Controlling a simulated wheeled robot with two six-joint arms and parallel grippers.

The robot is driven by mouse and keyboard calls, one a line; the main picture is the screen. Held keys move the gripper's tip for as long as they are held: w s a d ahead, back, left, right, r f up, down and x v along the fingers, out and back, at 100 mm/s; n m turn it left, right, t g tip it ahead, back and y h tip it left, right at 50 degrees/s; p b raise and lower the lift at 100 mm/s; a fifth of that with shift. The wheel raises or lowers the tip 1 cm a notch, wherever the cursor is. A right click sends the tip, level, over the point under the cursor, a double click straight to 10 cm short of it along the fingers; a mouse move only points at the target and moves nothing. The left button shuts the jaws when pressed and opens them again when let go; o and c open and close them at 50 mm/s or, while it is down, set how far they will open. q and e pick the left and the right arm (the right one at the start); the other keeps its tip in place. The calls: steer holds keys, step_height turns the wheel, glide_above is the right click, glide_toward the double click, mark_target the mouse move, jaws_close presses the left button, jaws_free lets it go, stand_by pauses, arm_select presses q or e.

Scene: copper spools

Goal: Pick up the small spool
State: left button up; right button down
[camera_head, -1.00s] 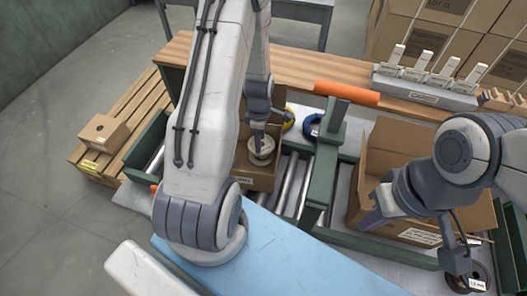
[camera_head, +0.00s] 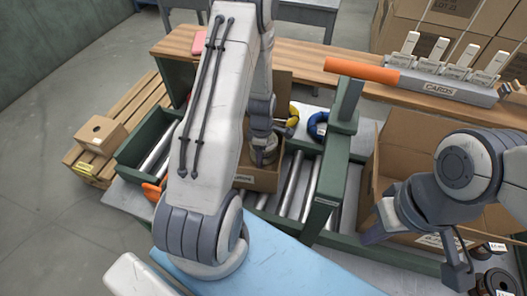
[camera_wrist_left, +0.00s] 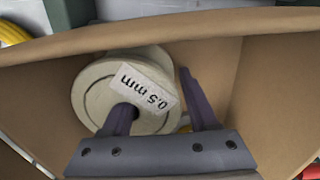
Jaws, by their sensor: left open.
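A pale spool (camera_wrist_left: 95,90) labelled "0.5 mm" sits in a cardboard box in the left wrist view. My left gripper (camera_wrist_left: 155,90) is open over it. One finger lies across the spool's face by the hub hole, the other beside its right rim; I cannot tell whether they touch it. In the head view, my left gripper (camera_head: 263,145) reaches into the small cardboard box (camera_head: 262,182) and hides most of the spool. My right gripper (camera_head: 458,272) hangs at the lower right; its jaws are too unclear to judge. Dark spools (camera_head: 500,282) with white labels stand near it.
Box walls (camera_wrist_left: 275,90) stand close around my left gripper. A green post (camera_head: 328,170) with an orange bar (camera_head: 362,70) rises right of the box. A larger open carton (camera_head: 395,150) stands further right. Yellow (camera_head: 292,115) and blue (camera_head: 318,125) rings lie behind.

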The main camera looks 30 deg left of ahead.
arm_select(q)
steer(key=shift+r, duration=0.1)
jaws_close()
steer(key=shift+r, duration=0.15)
